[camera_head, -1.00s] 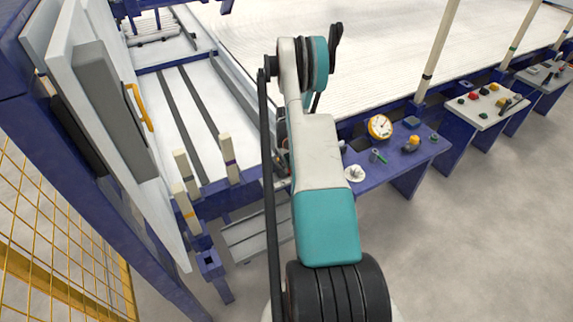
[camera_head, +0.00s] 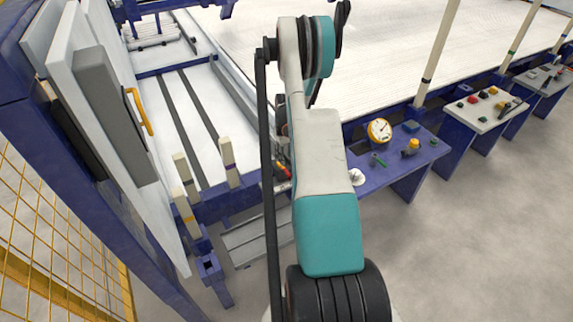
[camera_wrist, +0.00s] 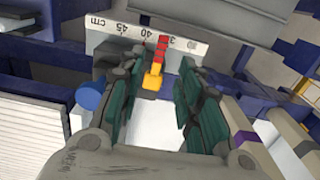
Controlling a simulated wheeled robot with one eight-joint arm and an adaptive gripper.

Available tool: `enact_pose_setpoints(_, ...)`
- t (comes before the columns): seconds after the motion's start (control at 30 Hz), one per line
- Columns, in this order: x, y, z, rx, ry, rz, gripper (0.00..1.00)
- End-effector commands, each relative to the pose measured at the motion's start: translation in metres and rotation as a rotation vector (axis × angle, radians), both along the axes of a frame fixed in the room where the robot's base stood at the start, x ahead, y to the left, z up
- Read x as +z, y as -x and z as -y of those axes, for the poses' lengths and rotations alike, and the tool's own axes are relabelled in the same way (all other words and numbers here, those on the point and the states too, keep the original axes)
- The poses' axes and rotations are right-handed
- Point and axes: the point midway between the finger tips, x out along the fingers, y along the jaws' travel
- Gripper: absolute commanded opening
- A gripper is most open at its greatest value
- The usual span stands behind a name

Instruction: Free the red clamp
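The red clamp (camera_wrist: 162,46) shows in the wrist view at the top middle, its red part against a white ruler marked in cm (camera_wrist: 112,30). Its yellow-orange end (camera_wrist: 153,77) points toward my gripper (camera_wrist: 155,90). My gripper is open, with its two dark green-padded fingers on either side of the clamp's line. I cannot tell whether the yellow end lies between the fingertips or just beyond them. In the head view a small red and orange piece (camera_head: 284,170), seemingly the clamp, shows beside my arm. My arm hides the gripper there.
A blue bench (camera_head: 405,165) with a yellow gauge (camera_head: 379,131) and small parts stands right of my arm. The grey floor at right is clear.

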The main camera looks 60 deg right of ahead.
Motion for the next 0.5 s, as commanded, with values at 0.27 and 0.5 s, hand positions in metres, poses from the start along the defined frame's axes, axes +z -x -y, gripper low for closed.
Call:
enact_pose_setpoints(0.27, 0.042, 0.0, 0.0, 0.001, 0.0, 0.0, 0.33)
enact_pose_setpoints(0.5, 0.05, 0.0, 0.0, 0.001, 0.0, 0.0, 0.33)
